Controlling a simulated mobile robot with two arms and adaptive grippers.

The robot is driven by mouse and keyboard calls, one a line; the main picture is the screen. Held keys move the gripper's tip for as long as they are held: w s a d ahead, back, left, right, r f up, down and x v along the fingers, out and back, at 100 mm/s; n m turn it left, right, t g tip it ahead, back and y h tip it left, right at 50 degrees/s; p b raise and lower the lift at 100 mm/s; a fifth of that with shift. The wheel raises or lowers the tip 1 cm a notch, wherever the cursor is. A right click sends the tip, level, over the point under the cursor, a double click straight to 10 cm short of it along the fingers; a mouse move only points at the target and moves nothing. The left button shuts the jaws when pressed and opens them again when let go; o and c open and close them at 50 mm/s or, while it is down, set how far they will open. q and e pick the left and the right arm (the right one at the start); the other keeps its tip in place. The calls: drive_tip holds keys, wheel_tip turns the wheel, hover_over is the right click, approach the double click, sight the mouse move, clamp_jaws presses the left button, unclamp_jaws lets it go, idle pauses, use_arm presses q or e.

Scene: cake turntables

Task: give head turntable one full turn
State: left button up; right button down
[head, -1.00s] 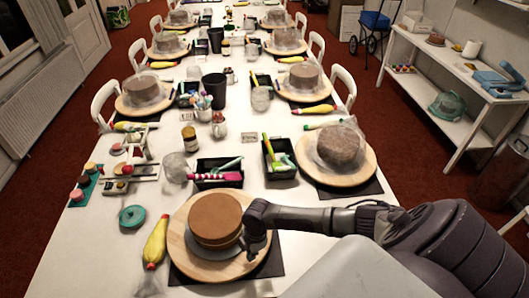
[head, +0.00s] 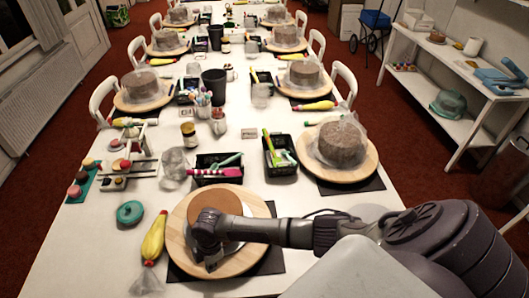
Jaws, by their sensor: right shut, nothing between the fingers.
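The head turntable (head: 180,252) is a round wooden board on a dark mat at the near end of the long white table. A brown cake layer (head: 216,199) sits on it, on a grey disc (head: 238,246), partly hidden by my arm. My right gripper (head: 211,264) is shut and empty, pointing down over the near part of the turntable, in front of the cake. Whether its fingertips touch the board or the disc, I cannot tell. My left gripper is not in view.
A yellow piping bag (head: 155,238) and a teal round lid (head: 130,213) lie to the left. Black trays with tools (head: 219,178) stand behind the turntable. Another turntable with a wrapped cake (head: 339,146) is at the right. More cake places line the table.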

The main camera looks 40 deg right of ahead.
sight(219, 272)
drive_tip(key=shift+d, duration=0.1)
drive_tip(key=shift+f+b, duration=1.2)
drive_tip(key=shift+f, duration=0.35)
drive_tip(key=shift+r, duration=0.15)
drive_tip(key=shift+s+d+p, duration=0.2)
drive_tip(key=shift+s+p, duration=0.05)
drive_tip(key=shift+p, duration=0.15)
drive_tip(key=shift+s+d+p, duration=0.3)
drive_tip(key=shift+s+d, duration=0.1)
drive_tip(key=shift+d, duration=0.3)
